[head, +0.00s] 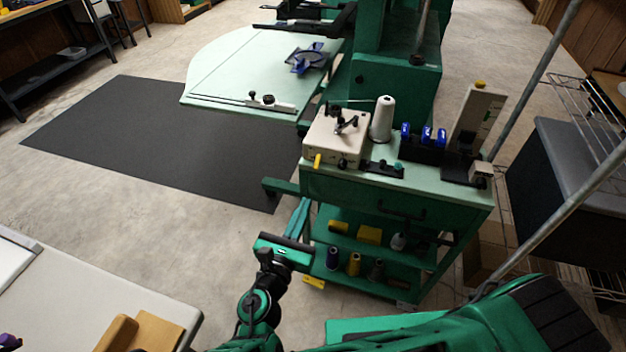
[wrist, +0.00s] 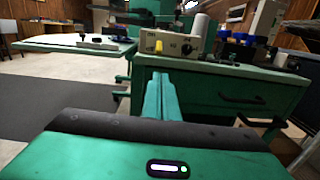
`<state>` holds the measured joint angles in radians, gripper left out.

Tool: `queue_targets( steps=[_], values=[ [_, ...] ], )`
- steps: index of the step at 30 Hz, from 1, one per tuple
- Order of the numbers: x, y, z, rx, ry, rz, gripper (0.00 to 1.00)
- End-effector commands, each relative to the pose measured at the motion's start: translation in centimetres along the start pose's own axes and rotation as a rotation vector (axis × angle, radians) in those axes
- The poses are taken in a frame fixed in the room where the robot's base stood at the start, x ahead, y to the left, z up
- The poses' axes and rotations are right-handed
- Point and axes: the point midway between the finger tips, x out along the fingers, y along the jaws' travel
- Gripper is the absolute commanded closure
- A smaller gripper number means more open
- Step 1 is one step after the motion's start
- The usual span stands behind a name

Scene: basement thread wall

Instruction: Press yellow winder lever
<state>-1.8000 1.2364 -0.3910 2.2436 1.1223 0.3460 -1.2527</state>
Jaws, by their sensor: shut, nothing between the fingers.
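The yellow winder lever (head: 318,160) sticks out of the front of a beige winder box (head: 346,151) on top of the green cart. In the wrist view the lever (wrist: 159,47) shows as a small yellow tab on the box front (wrist: 172,44). My gripper (head: 304,203) is shut and empty, its green fingers side by side. The fingertips (wrist: 161,76) are in front of the cart, lower than the lever and apart from it. In the wrist view the lever appears just above the fingertips, with nothing hiding it.
The green cart (head: 345,189) holds a white thread cone (head: 382,119) and blue spools (head: 426,134) right of the box. A pale table (head: 236,68) with a blue hoop (head: 305,60) lies behind left. A slanted metal pole (head: 540,70) stands at right. A dark mat (head: 130,130) covers open floor.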

Motion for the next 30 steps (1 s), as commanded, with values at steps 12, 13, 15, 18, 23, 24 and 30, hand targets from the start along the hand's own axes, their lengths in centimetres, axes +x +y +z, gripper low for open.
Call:
queue_targets(
  steps=[12, 13, 15, 18, 23, 24, 30],
  values=[
    [-0.5, 0.5, 0.1, -0.018, -0.02, 0.024, 1.0],
    [-0.4, 0.5, 0.1, -0.018, -0.02, 0.024, 1.0],
    [-0.1, 0.5, 0.1, -0.018, -0.02, 0.023, 1.0],
    [0.8, 0.5, 0.1, -0.018, -0.02, 0.021, 1.0],
    [3.4, 0.5, 0.2, -0.017, -0.02, 0.02, 1.0],
    [4.1, 0.5, 0.2, -0.017, -0.02, 0.02, 1.0],
    [7.3, 0.6, 0.2, -0.017, -0.02, 0.021, 1.0]
  ],
)
